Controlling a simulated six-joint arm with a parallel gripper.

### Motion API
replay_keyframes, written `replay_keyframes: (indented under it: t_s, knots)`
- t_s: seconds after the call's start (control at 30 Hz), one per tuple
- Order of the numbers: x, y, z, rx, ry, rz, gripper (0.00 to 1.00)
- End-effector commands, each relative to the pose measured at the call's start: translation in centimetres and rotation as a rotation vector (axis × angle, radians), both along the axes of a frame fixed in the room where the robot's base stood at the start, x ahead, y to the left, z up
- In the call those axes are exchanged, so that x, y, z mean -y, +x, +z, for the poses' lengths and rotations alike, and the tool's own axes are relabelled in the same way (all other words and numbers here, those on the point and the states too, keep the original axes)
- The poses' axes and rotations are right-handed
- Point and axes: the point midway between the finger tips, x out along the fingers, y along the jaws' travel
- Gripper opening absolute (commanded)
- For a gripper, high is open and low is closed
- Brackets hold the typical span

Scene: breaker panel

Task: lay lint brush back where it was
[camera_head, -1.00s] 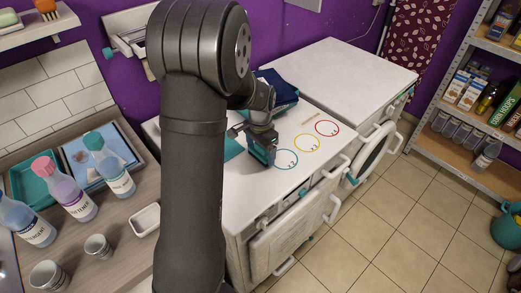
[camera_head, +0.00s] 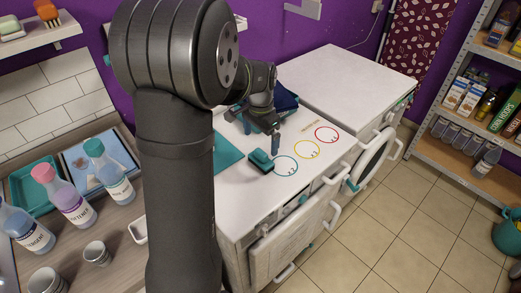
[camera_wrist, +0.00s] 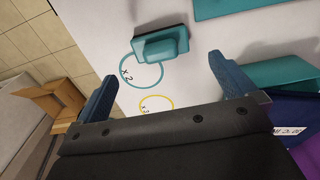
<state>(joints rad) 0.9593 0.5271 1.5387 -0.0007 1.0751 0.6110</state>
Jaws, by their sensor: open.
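The lint brush, a teal block with a dark underside, lies on the white machine top (camera_head: 350,70). In the head view the brush (camera_head: 260,161) is just left of the teal circle (camera_head: 286,166). In the wrist view the brush (camera_wrist: 165,46) overlaps the edge of the teal circle (camera_wrist: 142,86). My gripper (camera_head: 262,133) is open and empty, above the top and behind the brush. In the wrist view, the blue fingers of my gripper (camera_wrist: 162,70) are wide apart, with the brush beyond their tips, not touching.
A yellow circle (camera_head: 306,150) and a red circle (camera_head: 327,135) are marked right of the teal one. A teal flat piece (camera_head: 226,151) lies left of the brush, partly behind my arm. Folded dark blue cloth (camera_head: 287,101) lies behind my gripper. Bottles (camera_head: 74,198) stand at left.

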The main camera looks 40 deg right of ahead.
Motion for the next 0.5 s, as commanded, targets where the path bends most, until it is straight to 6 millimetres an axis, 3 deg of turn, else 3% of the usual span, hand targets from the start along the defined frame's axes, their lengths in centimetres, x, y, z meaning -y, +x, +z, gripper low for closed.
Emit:
replay_keyframes:
  t_s: [0.2, 0.5]
  knots:
    - [0.0, 0.0, 2.9, 0.000, 0.000, 0.000, 1.00]
    - [0.0, 0.0, 3.5, -0.001, 0.001, 0.000, 1.00]
